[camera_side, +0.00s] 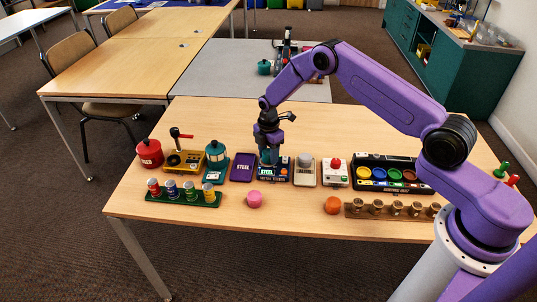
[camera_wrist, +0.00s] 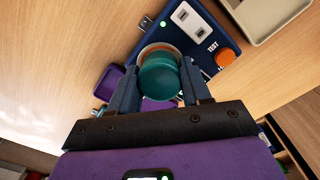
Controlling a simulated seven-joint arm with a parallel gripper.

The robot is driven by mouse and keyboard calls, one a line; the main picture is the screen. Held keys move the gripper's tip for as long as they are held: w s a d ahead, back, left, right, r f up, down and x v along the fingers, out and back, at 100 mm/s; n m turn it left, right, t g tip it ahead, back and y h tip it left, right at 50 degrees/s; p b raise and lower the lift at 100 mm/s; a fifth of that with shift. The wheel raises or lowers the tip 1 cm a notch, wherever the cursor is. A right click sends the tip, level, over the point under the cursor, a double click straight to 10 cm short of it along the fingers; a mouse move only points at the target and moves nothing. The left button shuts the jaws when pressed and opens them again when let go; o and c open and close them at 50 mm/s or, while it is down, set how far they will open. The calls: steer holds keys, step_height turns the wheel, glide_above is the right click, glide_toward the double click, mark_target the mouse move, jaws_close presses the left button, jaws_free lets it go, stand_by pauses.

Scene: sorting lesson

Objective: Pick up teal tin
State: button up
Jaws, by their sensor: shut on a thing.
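The teal tin (camera_wrist: 160,78) is between the two fingers of my gripper (camera_wrist: 158,98) in the wrist view, and the fingers are shut on it. It is round with a smooth teal top. A pale orange ring shows around its far edge. In the side view my gripper (camera_side: 269,160) points down at the blue metal tester (camera_side: 274,174), and the tin is mostly hidden by the fingers there. The tester also shows in the wrist view (camera_wrist: 206,50), with a green light, a TEST label and an orange button. I cannot tell whether the tin touches the tester.
Left of the tester are a purple STEEL panel (camera_side: 242,167), a teal-topped device (camera_side: 216,158), a red pot (camera_side: 149,154) and a rack of small tins (camera_side: 182,198). A beige tray (camera_side: 305,171) is close on the right. A pink piece (camera_side: 254,199) lies in front.

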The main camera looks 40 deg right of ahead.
mark_target(268, 152)
step_height(268, 152, up, 3)
steer(key=s+d+r+m, duration=0.2)
steer(key=s+r+m, duration=0.5)
steer(key=s+m, duration=0.3)
steer(key=s+d+r+m, duration=0.1)
steer(key=s+r+m, duration=0.75)
steer(key=s, duration=0.35)
steer(key=s+d+f+m, duration=0.2)
steer(key=d+f, duration=0.2)
steer(key=d, duration=0.5)
steer(key=s+d+f+m, duration=0.2)
steer(key=d+f, duration=0.2)
steer(key=d, duration=0.5)
steer(key=shift+g, duration=0.4)
steer(key=w+d+f, duration=0.2)
steer(key=w+f, duration=0.1)
steer(key=w, duration=0.1)
steer(key=w+d+f, duration=0.2)
steer(key=w+f, duration=0.1)
steer(key=w, duration=0.1)
steer(key=w+d+f, duration=0.1)
steer(key=w+f, duration=0.2)
steer(key=w, duration=0.1)
steer(key=shift+d+f, duration=0.4)
steer(key=shift+w+d+f, duration=0.1)
steer(key=shift+w+f, duration=0.05)
steer(key=shift+f, duration=1.55)
